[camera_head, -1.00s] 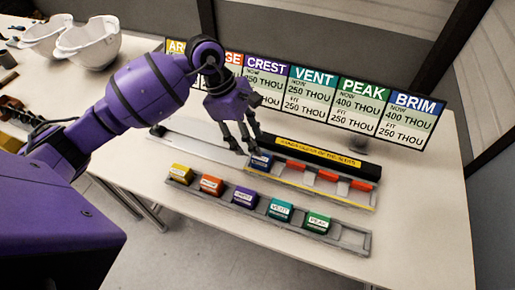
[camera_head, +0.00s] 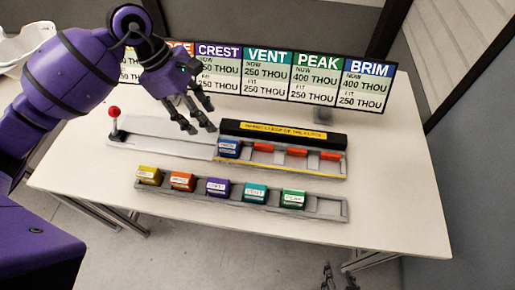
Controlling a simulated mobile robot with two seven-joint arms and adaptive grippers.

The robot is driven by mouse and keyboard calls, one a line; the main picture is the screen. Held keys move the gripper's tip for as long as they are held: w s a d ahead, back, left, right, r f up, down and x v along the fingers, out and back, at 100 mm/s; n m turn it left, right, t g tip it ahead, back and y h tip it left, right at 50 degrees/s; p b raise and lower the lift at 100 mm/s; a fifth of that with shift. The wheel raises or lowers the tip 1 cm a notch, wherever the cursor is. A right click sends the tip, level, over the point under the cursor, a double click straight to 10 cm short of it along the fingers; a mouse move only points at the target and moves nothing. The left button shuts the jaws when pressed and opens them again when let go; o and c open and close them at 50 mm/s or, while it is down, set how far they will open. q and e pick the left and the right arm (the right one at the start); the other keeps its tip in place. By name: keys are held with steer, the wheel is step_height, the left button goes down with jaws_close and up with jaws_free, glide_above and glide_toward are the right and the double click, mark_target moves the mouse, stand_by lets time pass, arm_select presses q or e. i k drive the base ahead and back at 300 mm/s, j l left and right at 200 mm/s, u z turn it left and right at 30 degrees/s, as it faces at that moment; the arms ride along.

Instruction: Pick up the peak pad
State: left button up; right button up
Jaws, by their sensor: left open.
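The green peak pad (camera_head: 293,199) sits in the grey front tray (camera_head: 325,215), the rightmost of the row of coloured pads. My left gripper (camera_head: 202,128) is open and empty. It hangs above the back fixture, up and to the left of the peak pad and well apart from it. Small dark fingers at the bottom edge look like my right gripper (camera_head: 338,279), mostly cut off, and I cannot tell its opening.
Yellow, orange, purple and teal pads (camera_head: 256,193) fill the tray left of the peak pad. A blue pad (camera_head: 229,149) sits in the back fixture (camera_head: 284,130) beside red blocks. A red-knobbed lever (camera_head: 114,112) stands left. Signs line the back; the table's right side is clear.

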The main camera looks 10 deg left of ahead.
mark_target(292, 198)
steer(key=l+u, duration=0.15)
steer(key=l, duration=0.25)
steer(key=k+l+u, duration=0.15)
steer(key=l, duration=0.25)
steer(key=k+l+u, duration=0.15)
steer(key=l, duration=0.3)
steer(key=k+l+u, duration=0.15)
steer(key=l, duration=0.2)
steer(key=i+l, duration=0.05)
